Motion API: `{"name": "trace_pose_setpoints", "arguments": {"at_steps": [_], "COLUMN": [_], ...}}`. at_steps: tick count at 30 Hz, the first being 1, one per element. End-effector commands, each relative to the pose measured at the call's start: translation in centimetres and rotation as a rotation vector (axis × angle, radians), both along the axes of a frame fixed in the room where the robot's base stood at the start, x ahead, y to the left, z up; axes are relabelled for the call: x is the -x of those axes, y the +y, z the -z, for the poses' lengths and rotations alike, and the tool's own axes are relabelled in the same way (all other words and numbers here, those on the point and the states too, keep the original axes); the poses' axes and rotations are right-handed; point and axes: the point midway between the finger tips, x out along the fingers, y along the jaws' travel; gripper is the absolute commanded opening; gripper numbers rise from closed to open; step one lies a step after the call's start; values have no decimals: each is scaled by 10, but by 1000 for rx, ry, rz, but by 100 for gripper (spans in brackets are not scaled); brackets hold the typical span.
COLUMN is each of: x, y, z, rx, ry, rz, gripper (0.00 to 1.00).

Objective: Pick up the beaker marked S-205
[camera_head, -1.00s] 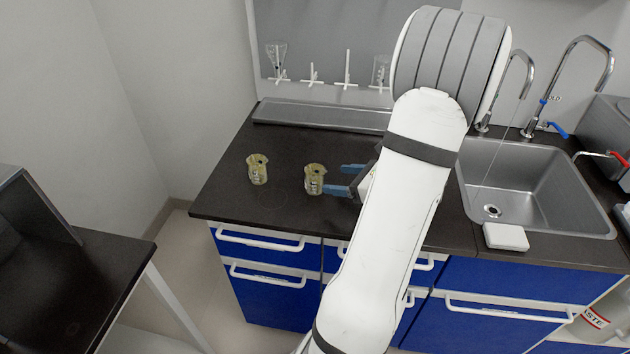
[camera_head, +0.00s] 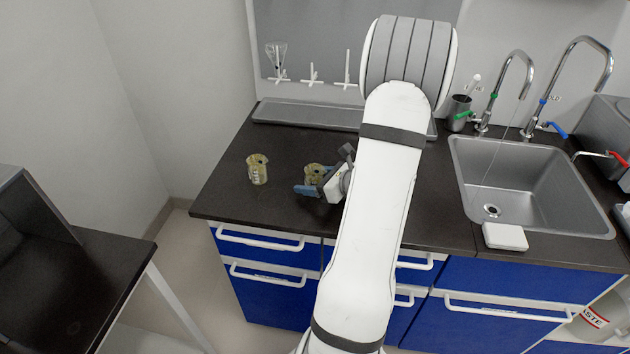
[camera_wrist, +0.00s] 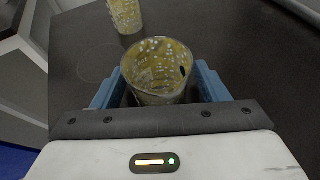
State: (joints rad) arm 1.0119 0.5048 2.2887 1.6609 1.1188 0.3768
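Two small beakers with yellowish contents stand on the dark countertop. The right beaker (camera_head: 314,172) is partly hidden by my gripper (camera_head: 306,180) in the head view. In the wrist view this beaker (camera_wrist: 158,68) stands between the two blue fingers of my gripper (camera_wrist: 156,92), which are spread on either side of it; I cannot see a firm grip. The left beaker (camera_head: 257,170) stands apart, to the left; it also shows at the top of the wrist view (camera_wrist: 126,14). I cannot read the S-205 mark on either one.
A sink (camera_head: 535,185) with taps is to the right, with a white block (camera_head: 505,236) on its front edge. A shallow metal tray (camera_head: 320,114) and a drying rack (camera_head: 312,76) are at the back. The counter left of the beakers is clear.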

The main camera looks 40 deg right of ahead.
Motion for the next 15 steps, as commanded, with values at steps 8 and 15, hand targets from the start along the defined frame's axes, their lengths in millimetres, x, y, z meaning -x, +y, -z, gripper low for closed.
{"name": "trace_pose_setpoints", "arguments": {"at_steps": [8,15], "x": [0,0], "y": [0,-1], "z": [0,0], "rx": [0,0], "ry": [0,0], "rz": [1,1], "gripper": [44,25]}}
